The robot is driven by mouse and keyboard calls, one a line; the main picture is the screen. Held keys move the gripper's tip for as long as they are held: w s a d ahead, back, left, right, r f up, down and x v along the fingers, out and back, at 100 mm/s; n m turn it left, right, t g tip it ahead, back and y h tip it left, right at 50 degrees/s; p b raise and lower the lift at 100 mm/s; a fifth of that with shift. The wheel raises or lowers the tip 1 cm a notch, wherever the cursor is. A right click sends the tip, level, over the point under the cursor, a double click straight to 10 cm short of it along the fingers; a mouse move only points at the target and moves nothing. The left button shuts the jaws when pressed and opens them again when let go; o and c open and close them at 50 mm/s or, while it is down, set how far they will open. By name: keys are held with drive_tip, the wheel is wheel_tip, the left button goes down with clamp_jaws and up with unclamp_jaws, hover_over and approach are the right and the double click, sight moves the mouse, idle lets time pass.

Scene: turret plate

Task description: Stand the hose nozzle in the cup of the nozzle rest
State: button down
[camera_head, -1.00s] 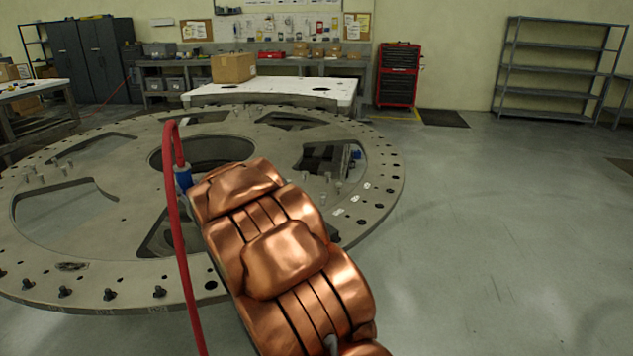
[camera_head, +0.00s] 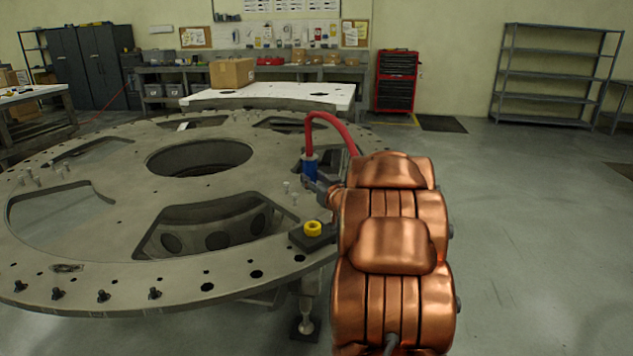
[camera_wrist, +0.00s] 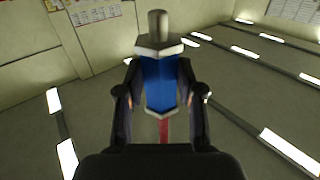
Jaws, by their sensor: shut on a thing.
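The hose nozzle (camera_head: 310,166) has a blue body with a red hose leaving its top in the head view. In the wrist view the nozzle (camera_wrist: 158,82) shows a hex collar and a grey tip, with the hose at the opposite end. My gripper (camera_wrist: 158,88) is shut on the blue body, one finger on each side. In the head view my gripper (camera_head: 314,186) holds it above the turret plate, beyond the nozzle rest. The nozzle rest (camera_head: 301,240) is a dark block with a yellow ring-shaped cup (camera_head: 313,228) at the plate's near right edge. The nozzle's tip is hidden in the head view.
The large turret plate (camera_head: 110,235) has wide cutouts, a round central hole and several upright pins and bolts. My copper-coloured arm covers the area right of the rest. A white table (camera_head: 270,99) with a cardboard box stands behind. Open floor lies to the right.

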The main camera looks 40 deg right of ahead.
drive_tip(key=shift+s+d+f, duration=0.1)
drive_tip(key=shift+s+d, duration=0.15)
drive_tip(key=shift+s, duration=0.05)
drive_tip(key=b, duration=0.6)
hover_over(317, 230)
wheel_tip(317, 230, down, 7)
drive_tip(key=shift+w+f, duration=0.1)
drive_tip(key=shift+f+b, duration=0.4)
drive_tip(key=shift+f, duration=0.8)
drive_tip(key=shift+f+b, duration=0.75)
drive_tip(key=shift+f, duration=1.1)
idle(2.1)
drive_tip(key=c, duration=0.7)
unclamp_jaws()
drive_tip(key=shift+o, duration=0.2)
drive_tip(key=v, duration=1.2)
